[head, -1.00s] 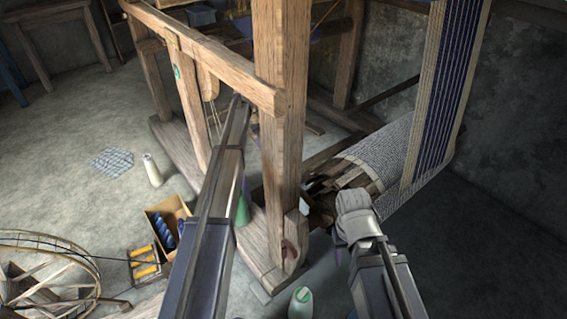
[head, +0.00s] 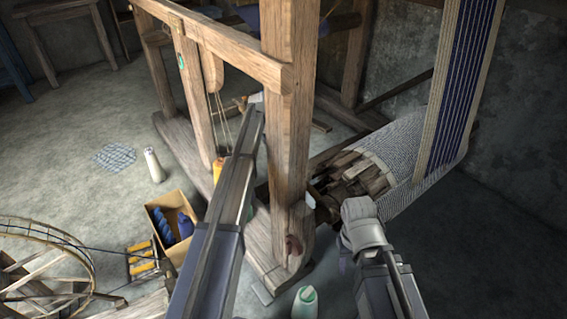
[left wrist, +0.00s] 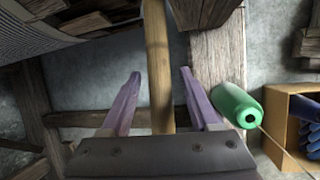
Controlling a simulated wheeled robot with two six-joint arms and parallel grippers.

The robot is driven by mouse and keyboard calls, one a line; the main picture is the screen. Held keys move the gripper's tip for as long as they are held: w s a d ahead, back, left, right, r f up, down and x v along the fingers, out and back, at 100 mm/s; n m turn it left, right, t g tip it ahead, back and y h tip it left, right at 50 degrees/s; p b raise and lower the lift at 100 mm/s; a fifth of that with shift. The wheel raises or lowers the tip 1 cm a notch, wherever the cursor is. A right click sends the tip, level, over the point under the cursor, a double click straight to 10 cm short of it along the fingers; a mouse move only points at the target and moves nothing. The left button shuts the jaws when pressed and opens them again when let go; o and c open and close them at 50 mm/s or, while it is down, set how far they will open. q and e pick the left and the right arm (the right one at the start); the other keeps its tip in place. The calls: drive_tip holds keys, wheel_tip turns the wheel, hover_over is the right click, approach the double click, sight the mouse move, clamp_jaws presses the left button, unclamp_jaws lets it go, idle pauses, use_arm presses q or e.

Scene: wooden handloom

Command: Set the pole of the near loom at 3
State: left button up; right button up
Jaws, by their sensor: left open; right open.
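The near loom (head: 289,130) is a heavy wooden frame with a thick upright post. In the left wrist view a round wooden pole (left wrist: 157,60) runs lengthwise between the purple fingers of my left gripper (left wrist: 158,85). The fingers are open, with a gap on each side of the pole. The pole's lower end is hidden behind the gripper body. In the head view the left gripper is hidden and I cannot pick the pole out surely. My right gripper (head: 345,262) is open beside the post's right side, mostly hidden by its wrist. No number 3 is legible.
A cloth roll (head: 405,150) with striped warp (head: 462,80) is at the right. A cardboard box (head: 153,215) of blue spools, a white cone (head: 154,164) and a spinning wheel (head: 45,235) stand left. A green cone (left wrist: 236,103) is close to my left gripper's right finger.

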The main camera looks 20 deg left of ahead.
use_arm(q)
clamp_jaws()
idle(0.5)
idle(0.9)
